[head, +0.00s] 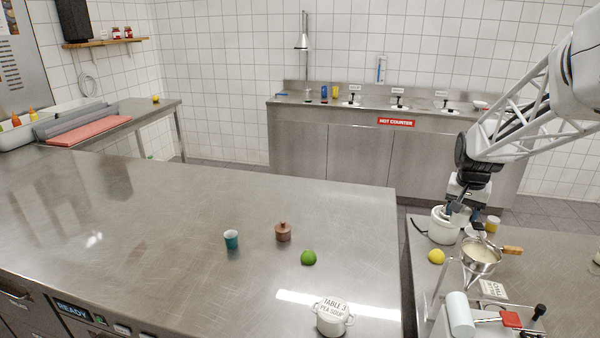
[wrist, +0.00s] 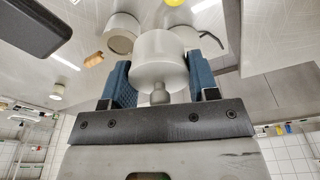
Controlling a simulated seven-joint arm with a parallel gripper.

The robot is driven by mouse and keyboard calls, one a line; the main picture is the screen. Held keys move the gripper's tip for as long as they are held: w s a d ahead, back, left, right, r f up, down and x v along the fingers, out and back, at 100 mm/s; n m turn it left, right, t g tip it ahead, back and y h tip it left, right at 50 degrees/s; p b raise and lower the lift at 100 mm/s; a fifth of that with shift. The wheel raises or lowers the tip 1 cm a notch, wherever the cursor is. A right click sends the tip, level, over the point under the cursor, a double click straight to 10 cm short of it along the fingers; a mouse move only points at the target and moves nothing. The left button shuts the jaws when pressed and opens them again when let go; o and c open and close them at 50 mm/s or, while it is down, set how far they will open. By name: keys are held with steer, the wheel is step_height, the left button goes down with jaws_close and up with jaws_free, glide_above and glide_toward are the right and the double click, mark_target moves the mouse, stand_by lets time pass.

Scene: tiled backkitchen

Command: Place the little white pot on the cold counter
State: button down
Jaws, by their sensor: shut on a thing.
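In the head view the held pot (head: 475,231) is small and partly hidden by the gripper. I cannot tell whether it touches the table. Another white pot (head: 332,318), its lid marked "TABLE 3 PEA SOUP", stands on the large steel counter (head: 180,215). The back counter's red sign reads "HOT COUNTER" (head: 397,122); I see no cold counter sign.
A saucepan with a wooden handle (head: 481,256) and a lemon (head: 436,257) are close to my gripper. A teal cup (head: 231,240), brown lidded pot (head: 283,232) and lime (head: 308,257) stand on the large counter. Its left part is clear. A gap separates it from the right-hand table.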

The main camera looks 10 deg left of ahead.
steer(key=s+a+n+y, duration=0.15)
steer(key=a+n, duration=0.55)
steer(key=a, duration=3.5)
steer(key=s+a+n, duration=0.2)
steer(key=s+a, duration=0.6)
steer(key=a, duration=0.3)
steer(key=s+a+n, duration=0.2)
steer(key=s+a, duration=0.5)
steer(key=a, duration=0.4)
steer(key=s+a+n, duration=0.2)
steer(key=s+a, duration=0.6)
steer(key=a, duration=0.3)
step_height(320, 180, down, 7)
steer(key=shift+w+a+g, duration=0.2)
steer(key=shift+g, duration=0.1)
steer(key=shift+f, duration=0.1)
steer(key=shift+f, duration=1.95)
steer(key=shift+f, duration=0.1)
steer(key=shift+f, duration=1.9)
